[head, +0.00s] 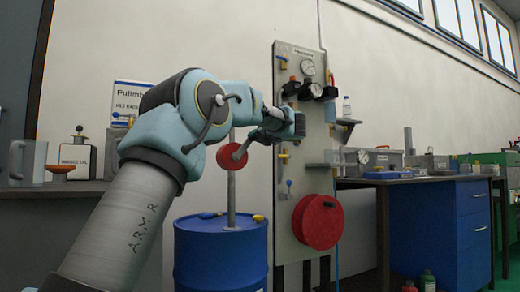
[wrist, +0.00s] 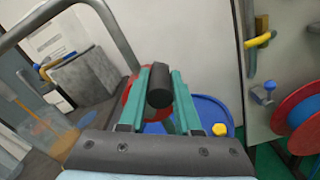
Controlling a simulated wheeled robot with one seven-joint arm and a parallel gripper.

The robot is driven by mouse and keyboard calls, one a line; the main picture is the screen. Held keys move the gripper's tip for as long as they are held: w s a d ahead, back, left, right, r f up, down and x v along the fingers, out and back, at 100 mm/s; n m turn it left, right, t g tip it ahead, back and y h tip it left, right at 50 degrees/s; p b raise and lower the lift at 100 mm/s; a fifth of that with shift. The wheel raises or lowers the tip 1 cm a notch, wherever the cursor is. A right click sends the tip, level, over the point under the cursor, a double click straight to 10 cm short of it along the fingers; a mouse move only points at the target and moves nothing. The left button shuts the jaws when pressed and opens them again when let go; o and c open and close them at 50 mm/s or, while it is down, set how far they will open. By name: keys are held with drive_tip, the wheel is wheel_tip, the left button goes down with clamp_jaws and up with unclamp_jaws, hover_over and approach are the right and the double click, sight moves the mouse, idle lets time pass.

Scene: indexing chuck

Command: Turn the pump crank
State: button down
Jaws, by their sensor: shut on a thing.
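The pump (head: 231,195) stands on a blue drum (head: 220,255) as a grey upright pipe with a red round body (head: 231,157) near its top. The black crank handle (wrist: 160,85) lies between the two green fingers of my gripper (wrist: 161,88) in the wrist view. My gripper is shut on this handle. The red pump body (wrist: 130,95) shows partly behind the fingers. In the head view my gripper is at the upper right of the red body, and the grip itself is small and partly hidden by my arm.
A pale panel (head: 290,175) with gauges, valves and a red reel (head: 318,222) stands close to the right of the drum. A workbench (head: 440,180) with blue drawers is at the right.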

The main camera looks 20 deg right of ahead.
drive_tip(key=shift+a+r+n+b, duration=0.3)
drive_tip(key=shift+a+n+b, duration=0.3)
drive_tip(key=shift+n, duration=0.2)
drive_tip(key=c, duration=0.6)
unclamp_jaws()
drive_tip(key=shift+s, duration=0.15)
drive_tip(key=s+d, duration=0.1)
drive_tip(key=s, duration=0.9)
drive_tip(key=shift+s+d, duration=0.2)
drive_tip(key=shift+s, duration=0.05)
